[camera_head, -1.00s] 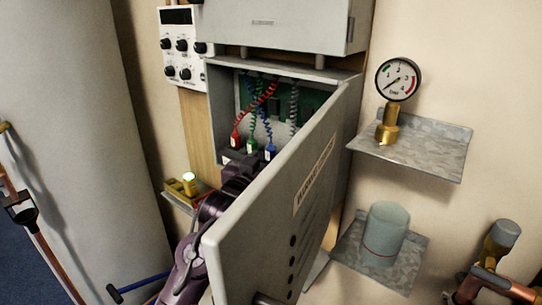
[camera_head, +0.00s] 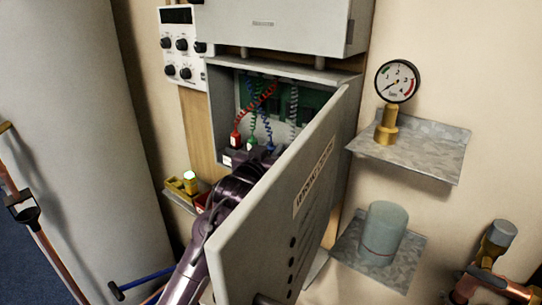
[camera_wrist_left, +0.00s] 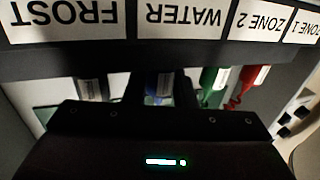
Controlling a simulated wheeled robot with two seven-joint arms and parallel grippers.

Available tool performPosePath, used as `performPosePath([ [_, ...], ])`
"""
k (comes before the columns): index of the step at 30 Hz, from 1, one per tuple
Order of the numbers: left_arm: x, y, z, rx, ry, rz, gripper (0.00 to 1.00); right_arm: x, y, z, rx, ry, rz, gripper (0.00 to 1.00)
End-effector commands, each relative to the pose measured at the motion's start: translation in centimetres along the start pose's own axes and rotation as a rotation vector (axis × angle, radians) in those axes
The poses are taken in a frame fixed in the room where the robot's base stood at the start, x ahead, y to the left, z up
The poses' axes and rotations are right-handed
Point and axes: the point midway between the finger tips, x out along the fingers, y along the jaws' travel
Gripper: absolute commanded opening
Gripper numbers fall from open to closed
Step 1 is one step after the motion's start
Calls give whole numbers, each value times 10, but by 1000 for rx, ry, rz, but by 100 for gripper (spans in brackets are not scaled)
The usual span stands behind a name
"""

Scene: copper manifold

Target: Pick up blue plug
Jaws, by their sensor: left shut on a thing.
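The blue plug (camera_head: 270,148) hangs on its blue coiled cord inside the open wall cabinet, at the right of the red plug (camera_head: 235,139) and green plug (camera_head: 252,143). My left gripper (camera_head: 265,156) reaches in behind the open door from below and is shut on the blue plug. In the left wrist view the blue plug (camera_wrist_left: 158,86) sits between the two dark fingers, by the upside-down WATER label (camera_wrist_left: 184,15). The plug's lower part is hidden by the gripper. My right gripper is not in view.
The open cabinet door (camera_head: 270,215) stands close to the right of my left arm. A grey plug (camera_wrist_left: 92,88) and the green plug (camera_wrist_left: 212,80) flank the gripper. A small shelf with brass parts (camera_head: 183,184) is at the left. A gauge (camera_head: 398,82) stands at the right.

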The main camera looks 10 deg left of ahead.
Motion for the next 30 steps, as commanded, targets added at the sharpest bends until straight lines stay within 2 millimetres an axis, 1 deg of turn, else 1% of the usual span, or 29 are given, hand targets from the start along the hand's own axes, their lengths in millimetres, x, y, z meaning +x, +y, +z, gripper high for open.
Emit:
performPosePath([
  [5, 0, 0, 0, 0, 0, 0, 2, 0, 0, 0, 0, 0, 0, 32],
  [8, 0, 0, -3, 0, 2, 0, 2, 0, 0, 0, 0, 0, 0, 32],
  [11, 0, 0, -15, 0, 4, 0, 2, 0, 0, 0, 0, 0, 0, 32],
  [18, 0, 0, -64, -1, 6, 0, 2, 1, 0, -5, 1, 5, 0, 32],
  [21, 0, 0, -81, -1, 5, 0, 2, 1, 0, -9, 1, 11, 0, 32],
  [24, 0, 0, -93, -1, 3, 0, 2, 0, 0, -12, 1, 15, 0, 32],
  [27, 0, 0, -99, 0, 1, 0, 2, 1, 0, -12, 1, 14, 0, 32],
  [30, 0, 0, -101, 0, 0, 0, 2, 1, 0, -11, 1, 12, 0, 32],
])
